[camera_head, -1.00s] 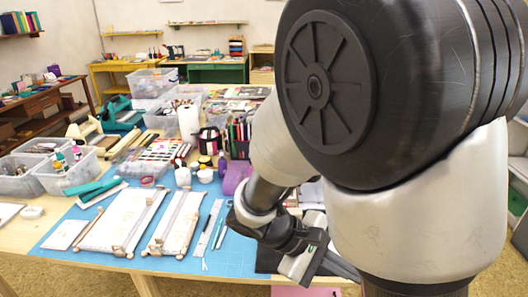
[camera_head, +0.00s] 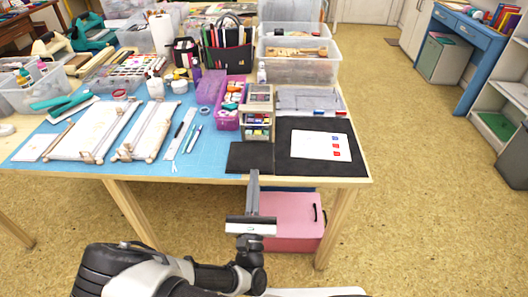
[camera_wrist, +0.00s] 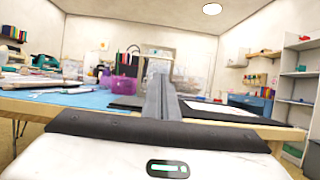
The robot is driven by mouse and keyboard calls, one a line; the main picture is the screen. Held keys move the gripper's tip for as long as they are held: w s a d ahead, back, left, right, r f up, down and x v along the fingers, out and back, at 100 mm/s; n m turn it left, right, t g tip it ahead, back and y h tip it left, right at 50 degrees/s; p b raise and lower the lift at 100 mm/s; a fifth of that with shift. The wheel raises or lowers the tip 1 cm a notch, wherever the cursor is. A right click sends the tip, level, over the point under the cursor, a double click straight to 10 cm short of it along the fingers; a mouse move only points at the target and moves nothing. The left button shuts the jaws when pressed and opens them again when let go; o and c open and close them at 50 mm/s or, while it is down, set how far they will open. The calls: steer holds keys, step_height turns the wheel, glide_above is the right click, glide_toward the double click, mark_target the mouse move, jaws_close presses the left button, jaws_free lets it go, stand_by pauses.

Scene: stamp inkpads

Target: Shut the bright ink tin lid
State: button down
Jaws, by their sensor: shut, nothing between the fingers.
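A small rack (camera_head: 257,122) with several coloured ink pads stands on the table behind a small dark mat (camera_head: 249,157). No ink tin with a lid can be told for certain at this size. My gripper (camera_head: 253,174) is shut and empty, in front of the table's front edge and apart from the rack. In the wrist view, my shut gripper (camera_wrist: 159,84) points toward the table and hides part of what stands behind it.
A purple bin (camera_head: 229,112) stands left of the rack. A clear crate (camera_head: 297,66) is behind. A pink box (camera_head: 292,222) sits under the table. The floor at right is clear.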

steer(key=b, duration=0.2)
glide_toward(256, 128)
step_height(256, 128, up, 6)
steer(key=w, duration=0.2)
steer(key=shift+w+d+r, duration=0.1)
steer(key=shift+d+r, duration=0.1)
steer(key=shift+d, duration=0.2)
steer(key=shift+r, duration=0.1)
